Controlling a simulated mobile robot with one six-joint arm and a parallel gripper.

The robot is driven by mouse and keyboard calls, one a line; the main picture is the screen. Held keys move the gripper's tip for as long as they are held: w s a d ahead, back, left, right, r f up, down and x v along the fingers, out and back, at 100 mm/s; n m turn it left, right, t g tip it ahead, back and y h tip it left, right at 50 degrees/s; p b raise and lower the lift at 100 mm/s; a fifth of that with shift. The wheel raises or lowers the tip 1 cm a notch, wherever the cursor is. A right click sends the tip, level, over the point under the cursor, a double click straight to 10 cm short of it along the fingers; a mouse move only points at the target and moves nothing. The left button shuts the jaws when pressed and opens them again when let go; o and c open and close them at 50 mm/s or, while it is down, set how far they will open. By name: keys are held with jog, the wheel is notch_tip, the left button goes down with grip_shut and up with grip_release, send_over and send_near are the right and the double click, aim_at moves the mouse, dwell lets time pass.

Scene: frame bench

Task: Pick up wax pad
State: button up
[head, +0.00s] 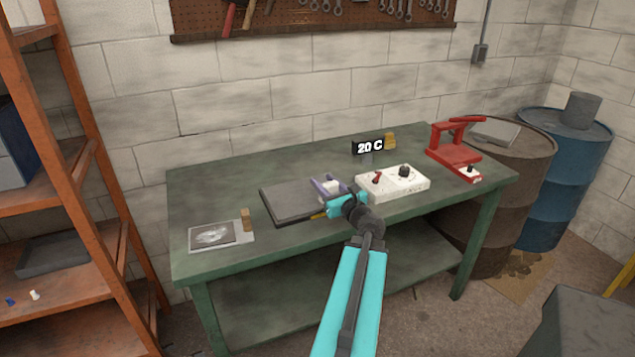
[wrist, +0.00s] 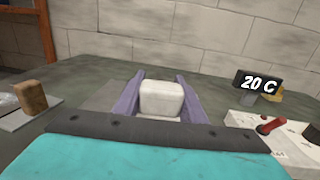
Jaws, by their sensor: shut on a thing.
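The wax pad, as I take it, is a small white block with rounded edges. It sits between the two purple fingers of my gripper (wrist: 161,97) in the wrist view, where the wax pad (wrist: 161,101) fills the gap. In the head view my gripper (head: 328,186) is over the right part of a dark flat plate, shut on the wax pad (head: 332,187). I cannot tell whether the block touches the plate or is just above it. My wrist hides the near side.
The dark plate (head: 285,206) lies on the green bench (head: 205,260). Left are a brown block (head: 245,219) and a photo card (head: 213,235). Right are a white control box (head: 412,187), a "20 C" display (head: 368,147), a yellow block (head: 390,141) and a red stand (head: 453,152).

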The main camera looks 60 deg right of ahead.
aim_at(331, 192)
jog(key=shift+v, duration=1.25)
jog(key=shift+d+r, duration=0.15)
